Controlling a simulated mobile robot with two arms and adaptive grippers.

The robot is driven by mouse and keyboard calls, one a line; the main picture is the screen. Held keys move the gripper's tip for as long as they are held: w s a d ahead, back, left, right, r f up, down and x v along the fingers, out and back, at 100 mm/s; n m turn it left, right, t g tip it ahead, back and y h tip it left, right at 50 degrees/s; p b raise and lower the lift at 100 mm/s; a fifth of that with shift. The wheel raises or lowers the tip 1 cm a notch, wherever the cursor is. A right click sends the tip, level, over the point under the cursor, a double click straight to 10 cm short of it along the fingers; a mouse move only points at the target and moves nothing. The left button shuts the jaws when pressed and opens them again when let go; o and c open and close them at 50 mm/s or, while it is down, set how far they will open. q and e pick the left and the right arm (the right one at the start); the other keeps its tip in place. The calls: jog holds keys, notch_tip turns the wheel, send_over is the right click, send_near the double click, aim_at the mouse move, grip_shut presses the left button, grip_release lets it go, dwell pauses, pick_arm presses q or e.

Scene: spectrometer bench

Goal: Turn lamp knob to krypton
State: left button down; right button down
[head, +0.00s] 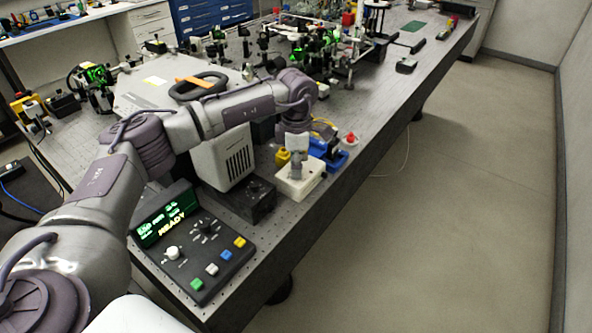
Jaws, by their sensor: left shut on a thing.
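My left arm reaches across from the left and bends down at its wrist. My left gripper (295,167) points down onto the top of a small white box (310,185) near the bench's right edge. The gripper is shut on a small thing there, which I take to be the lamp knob. The fingers hide the knob, so its pointer and any krypton mark cannot be read. My right gripper is not in view.
A black box (248,205) and a control panel with a lit READY display (165,215) stand nearer. A blue holder (335,160), a yellow piece (282,157) and a red-topped item (350,139) are close to the white box. Optics crowd the far bench; the right floor is clear.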

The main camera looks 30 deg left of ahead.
pick_arm(q)
jog(key=shift+w+r+m, duration=0.1)
jog(key=shift+m, duration=0.5)
jog(key=c, duration=1)
grip_release()
notch_tip(320, 180, up, 12)
jog(key=shift+f, duration=0.1)
jog(key=shift+d, duration=0.1)
